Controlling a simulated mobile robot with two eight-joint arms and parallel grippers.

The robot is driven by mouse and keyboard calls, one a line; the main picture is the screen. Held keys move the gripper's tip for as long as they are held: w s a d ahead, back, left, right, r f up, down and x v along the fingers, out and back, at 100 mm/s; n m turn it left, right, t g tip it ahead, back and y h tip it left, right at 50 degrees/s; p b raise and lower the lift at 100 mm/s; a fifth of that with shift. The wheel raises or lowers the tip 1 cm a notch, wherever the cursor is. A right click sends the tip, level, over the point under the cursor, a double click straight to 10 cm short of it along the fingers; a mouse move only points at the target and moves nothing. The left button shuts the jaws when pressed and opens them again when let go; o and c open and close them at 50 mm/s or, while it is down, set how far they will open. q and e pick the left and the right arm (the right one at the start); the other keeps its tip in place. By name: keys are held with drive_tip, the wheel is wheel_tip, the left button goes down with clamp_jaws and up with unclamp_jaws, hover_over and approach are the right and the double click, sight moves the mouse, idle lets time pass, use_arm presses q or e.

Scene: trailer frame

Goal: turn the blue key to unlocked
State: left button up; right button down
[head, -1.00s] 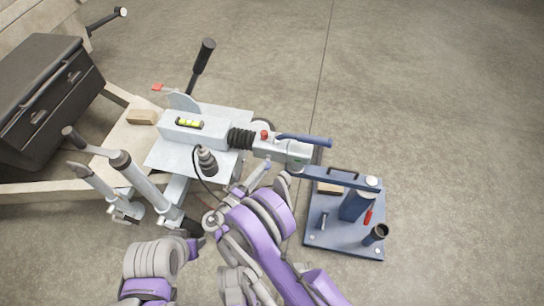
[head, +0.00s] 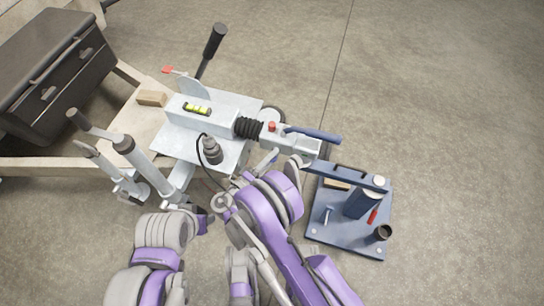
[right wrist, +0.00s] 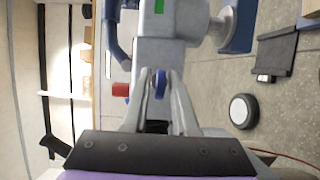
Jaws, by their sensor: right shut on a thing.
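The blue key (right wrist: 161,83) shows in the right wrist view as a small blue piece between my right gripper's fingers (right wrist: 160,88). The gripper is shut on it, beside the grey coupler body (right wrist: 160,48). The fingers hide much of the key, and I cannot tell its turn angle. A green patch (right wrist: 158,6) shows on the coupler. In the head view my right gripper (head: 270,158) is at the near side of the coupler (head: 298,146); the key is hidden there. My left arm is at the lower left, its fingers not clear.
A blue lever (head: 312,134) and red knob (head: 272,127) sit on top of the coupler. A blue stand (head: 345,235) is close on the right. Open floor lies far right.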

idle(0.4)
drive_tip(key=m+y, duration=0.1)
drive_tip(key=m, duration=0.1)
drive_tip(key=m+p, duration=0.1)
drive_tip(key=m, duration=0.1)
drive_tip(key=shift+r+g+y, duration=0.1)
drive_tip(key=shift+g+y, duration=0.3)
drive_tip(key=m+y+p, duration=0.1)
drive_tip(key=m+y, duration=0.1)
drive_tip(key=m, duration=0.1)
drive_tip(key=shift+w+m+g, duration=0.1)
drive_tip(key=shift+m+g, duration=0.2)
drive_tip(key=shift+m, duration=0.1)
drive_tip(key=shift+m+y+p, duration=0.3)
drive_tip(key=shift+m+y, duration=0.5)
drive_tip(key=shift+m, duration=0.4)
drive_tip(key=shift+m+t+y, duration=0.4)
drive_tip(key=shift+m+y, duration=0.7)
drive_tip(key=shift+m, duration=0.4)
drive_tip(key=c, duration=0.9)
unclamp_jaws()
